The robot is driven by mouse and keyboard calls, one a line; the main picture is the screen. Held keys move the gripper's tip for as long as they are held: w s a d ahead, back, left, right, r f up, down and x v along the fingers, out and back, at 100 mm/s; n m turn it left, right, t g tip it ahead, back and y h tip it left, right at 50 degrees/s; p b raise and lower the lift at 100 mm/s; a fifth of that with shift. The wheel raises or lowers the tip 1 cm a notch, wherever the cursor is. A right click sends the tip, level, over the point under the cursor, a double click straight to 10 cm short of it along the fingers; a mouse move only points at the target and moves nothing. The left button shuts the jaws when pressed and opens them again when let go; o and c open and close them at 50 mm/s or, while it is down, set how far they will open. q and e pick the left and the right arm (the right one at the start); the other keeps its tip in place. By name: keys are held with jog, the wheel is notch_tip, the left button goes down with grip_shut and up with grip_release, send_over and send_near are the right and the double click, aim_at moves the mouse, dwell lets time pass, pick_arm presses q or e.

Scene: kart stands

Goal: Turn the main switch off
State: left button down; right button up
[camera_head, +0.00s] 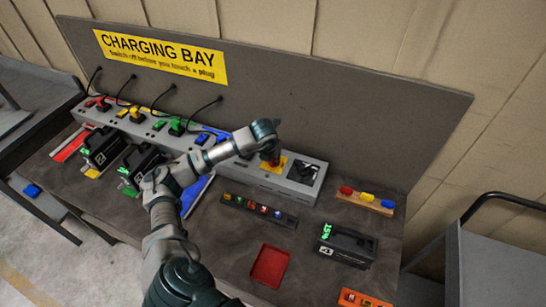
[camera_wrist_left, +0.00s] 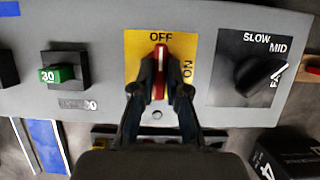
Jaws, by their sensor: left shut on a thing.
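The main switch is a red handle (camera_wrist_left: 160,68) on a yellow plate (camera_wrist_left: 136,52) marked OFF at the top and ON at the right, in the left wrist view. The handle stands upright in that view, its upper end towards OFF. My left gripper (camera_wrist_left: 160,88) is shut on the handle, one black finger on each side. In the head view my left gripper (camera_head: 269,155) is over the yellow plate (camera_head: 283,161) on the grey charging rail (camera_head: 262,181) and covers much of the switch. My right gripper is in neither view.
A black SLOW/MID knob (camera_wrist_left: 258,74) sits right of the switch; a green 30 switch (camera_wrist_left: 58,74) sits left. Battery packs (camera_head: 348,244), a red tray (camera_head: 270,266) and a row of coloured buttons (camera_head: 260,210) occupy the bench. The backboard (camera_head: 330,110) rises behind the rail.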

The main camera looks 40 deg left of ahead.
pick_arm(q)
jog(key=shift+w+a+r, duration=0.1)
jog(key=shift+w+r, duration=0.1)
jog(key=shift+r, duration=0.05)
jog(key=c, duration=1.2)
grip_release()
jog(key=shift+f, duration=0.25)
jog(key=v, duration=1.1)
jog(key=shift+s+r, duration=0.15)
jog(key=shift+r, duration=0.2)
